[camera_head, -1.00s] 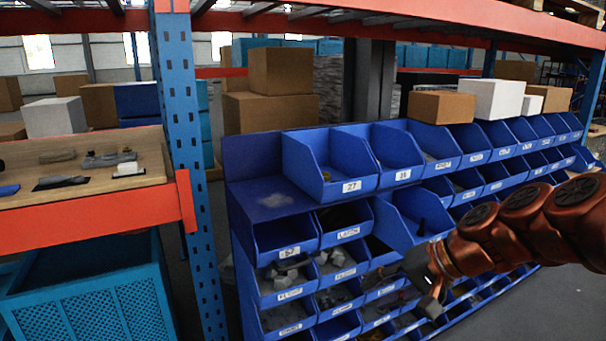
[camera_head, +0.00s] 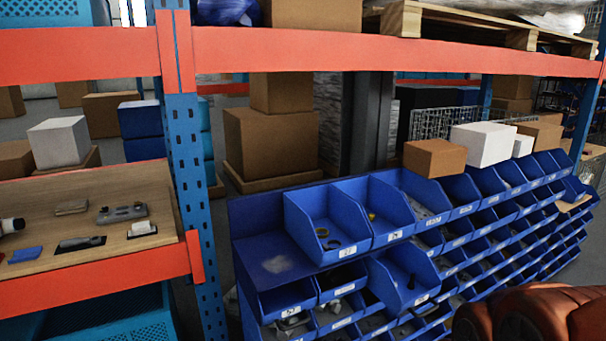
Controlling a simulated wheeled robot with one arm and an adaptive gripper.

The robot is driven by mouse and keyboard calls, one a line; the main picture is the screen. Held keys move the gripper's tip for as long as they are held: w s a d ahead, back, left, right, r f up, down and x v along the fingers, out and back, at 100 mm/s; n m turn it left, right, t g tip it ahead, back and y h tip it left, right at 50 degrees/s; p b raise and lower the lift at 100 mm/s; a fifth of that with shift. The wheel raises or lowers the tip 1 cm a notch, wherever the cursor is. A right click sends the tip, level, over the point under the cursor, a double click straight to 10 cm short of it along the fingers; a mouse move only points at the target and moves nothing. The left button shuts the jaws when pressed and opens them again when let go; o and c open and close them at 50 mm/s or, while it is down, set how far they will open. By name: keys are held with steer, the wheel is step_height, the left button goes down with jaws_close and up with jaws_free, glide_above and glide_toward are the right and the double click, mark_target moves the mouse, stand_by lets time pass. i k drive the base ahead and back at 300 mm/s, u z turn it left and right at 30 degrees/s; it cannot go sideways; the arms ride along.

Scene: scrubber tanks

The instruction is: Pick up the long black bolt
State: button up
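A small, dark, upright thing (camera_head: 411,282), which looks like the long black bolt, is in a blue bin (camera_head: 386,289) that juts out from the upper part of the bin rack. It is small, and I cannot make out its full shape. Part of my copper-coloured arm shows at the bottom right corner, to the right of that bin. My gripper is out of the picture, so I cannot see its fingers or whether it holds anything.
The blue bin rack (camera_head: 278,264) fills the middle and right. A blue upright (camera_head: 187,160) and a wooden shelf (camera_head: 100,218) with tools are at left.

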mark_target(411, 285)
steer(key=k, duration=0.5)
steer(key=z, duration=1.05)
steer(key=i, duration=0.7)
steer(key=u, duration=0.95)
